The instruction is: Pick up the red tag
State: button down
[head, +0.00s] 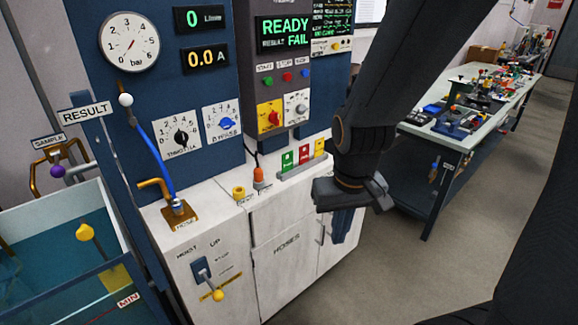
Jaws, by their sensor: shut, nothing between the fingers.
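The red tag (304,155) stands in a small grey rack (300,168) on the white counter. It is the middle one, between a green tag (287,161) on its left and a yellow tag (319,148) on its right. My gripper (339,238) points downward in front of the cabinet, to the right of and lower in the picture than the rack. It is shut and empty, apart from the tags. My arm passes close to the yellow tag's right side in the picture.
A blue panel with a gauge (130,42) stands behind the counter (210,205). An orange-topped plug (258,178) and a yellow fitting (239,193) sit left of the rack. A water tank (60,240) is at left. A cluttered workbench (475,105) stands at right, with open floor before it.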

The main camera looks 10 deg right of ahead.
aim_at(303, 158)
jog(key=z, duration=0.7)
jog(key=k, duration=0.6)
jog(key=u, duration=0.55)
jog(key=i, duration=0.9)
jog(key=z, duration=0.05)
